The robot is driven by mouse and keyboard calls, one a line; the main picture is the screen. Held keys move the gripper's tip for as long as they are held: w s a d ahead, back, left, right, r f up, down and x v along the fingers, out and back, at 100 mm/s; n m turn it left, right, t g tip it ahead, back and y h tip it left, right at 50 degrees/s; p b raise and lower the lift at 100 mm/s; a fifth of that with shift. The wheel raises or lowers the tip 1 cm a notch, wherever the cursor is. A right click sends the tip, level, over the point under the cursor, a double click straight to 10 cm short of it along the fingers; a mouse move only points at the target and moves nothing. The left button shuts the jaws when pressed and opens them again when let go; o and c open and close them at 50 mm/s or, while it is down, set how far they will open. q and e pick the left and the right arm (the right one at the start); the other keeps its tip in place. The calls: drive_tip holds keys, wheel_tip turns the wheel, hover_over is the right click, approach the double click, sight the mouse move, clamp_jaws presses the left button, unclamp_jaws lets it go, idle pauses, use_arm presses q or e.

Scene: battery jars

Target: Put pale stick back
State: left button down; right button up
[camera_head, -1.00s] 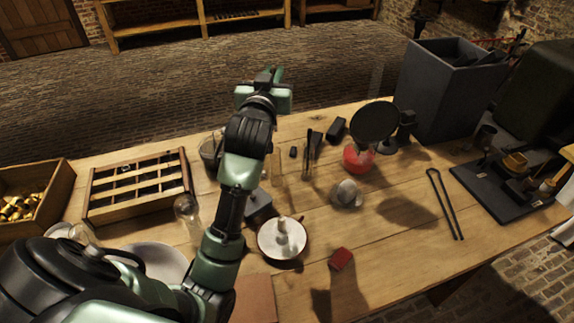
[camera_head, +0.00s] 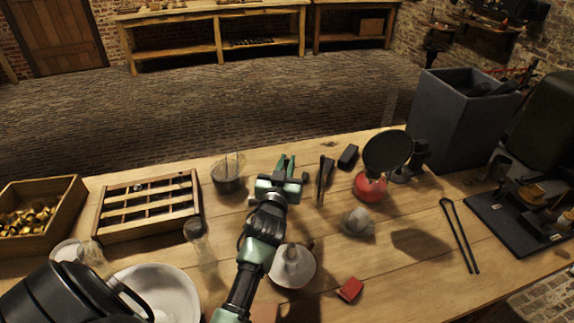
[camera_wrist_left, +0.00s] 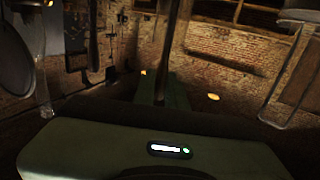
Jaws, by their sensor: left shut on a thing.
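My left gripper (camera_head: 285,163) is over the middle of the table, its green fingers pointing away from me. In the left wrist view a thin upright stick (camera_wrist_left: 168,45) stands between its fingers (camera_wrist_left: 165,85), which are shut on it. The stick looks brownish there in dim light, and I take it to be the pale stick. In the head view I cannot make it out clearly. A dark glass jar (camera_head: 228,178) with thin sticks in it stands just left of the gripper. My right gripper is not in view.
A partitioned wooden rack (camera_head: 147,206) and a box of brass pieces (camera_head: 40,205) lie left. A clear glass vessel (camera_head: 197,240) and a white dish (camera_head: 292,268) flank my forearm. Dark tools (camera_head: 325,178) and a red-based round mirror (camera_head: 370,187) stand right.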

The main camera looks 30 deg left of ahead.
use_arm(q)
drive_tip(key=shift+f, duration=0.25)
drive_tip(key=shift+f, duration=0.15)
drive_tip(key=c, duration=1.5)
unclamp_jaws()
drive_tip(key=shift+o, duration=0.2)
